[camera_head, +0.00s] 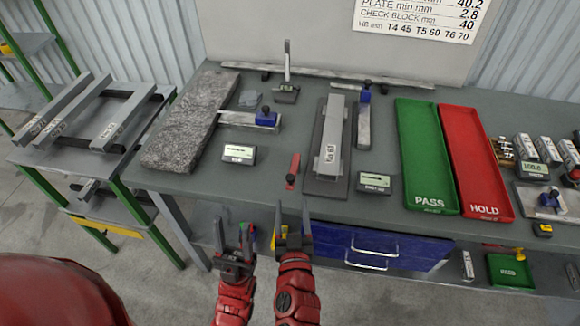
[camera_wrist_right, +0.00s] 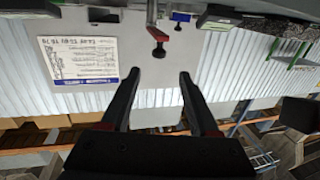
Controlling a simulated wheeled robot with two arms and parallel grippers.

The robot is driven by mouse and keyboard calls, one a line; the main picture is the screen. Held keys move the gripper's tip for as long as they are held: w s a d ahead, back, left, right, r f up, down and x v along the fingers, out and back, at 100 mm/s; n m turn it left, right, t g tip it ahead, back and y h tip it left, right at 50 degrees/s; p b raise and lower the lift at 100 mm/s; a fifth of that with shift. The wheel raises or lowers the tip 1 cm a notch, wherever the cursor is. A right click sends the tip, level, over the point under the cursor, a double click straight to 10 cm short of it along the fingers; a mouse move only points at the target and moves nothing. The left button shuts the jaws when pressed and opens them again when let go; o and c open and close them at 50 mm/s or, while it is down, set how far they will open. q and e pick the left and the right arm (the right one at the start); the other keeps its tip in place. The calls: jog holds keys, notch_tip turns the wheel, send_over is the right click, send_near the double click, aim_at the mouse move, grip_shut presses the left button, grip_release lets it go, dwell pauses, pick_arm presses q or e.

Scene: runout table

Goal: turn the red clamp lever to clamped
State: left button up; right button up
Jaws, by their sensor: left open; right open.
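The red clamp lever (camera_head: 295,164) is at the front of the bench, left of the grey plate (camera_head: 311,172) that carries a labelled block (camera_head: 331,145). The lever has a dark knob at its near end, pointing toward the front edge. In the right wrist view the lever (camera_wrist_right: 178,27) shows at the top, its black knob (camera_wrist_right: 159,50) beyond the fingertips. My right gripper (camera_head: 293,220) is open and empty, in front of the bench edge and apart from the lever. My left gripper (camera_head: 234,238) is open and empty, to its left.
A green PASS tray (camera_head: 424,160) and a red HOLD tray (camera_head: 478,160) lie to the right. Small displays (camera_head: 239,154) (camera_head: 374,183) flank the plate. A granite slab (camera_head: 190,125) lies at left. A blue drawer (camera_head: 340,240) is under the bench front.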

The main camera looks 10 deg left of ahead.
jog(key=p, duration=0.2)
send_near(294, 168)
jog(key=w+a+r, duration=0.1)
jog(key=w, duration=0.1)
jog(key=w+r, duration=0.1)
jog(key=w, duration=0.1)
jog(key=w+a+r, duration=0.1)
jog(key=w, duration=0.1)
jog(key=shift+w+a+r, duration=0.1)
jog(key=shift+w+a, duration=0.1)
jog(key=shift+a, duration=0.15)
jog(key=shift+w+a, duration=0.1)
jog(key=shift+w, duration=0.4)
jog(key=shift+c, duration=0.4)
grip_shut()
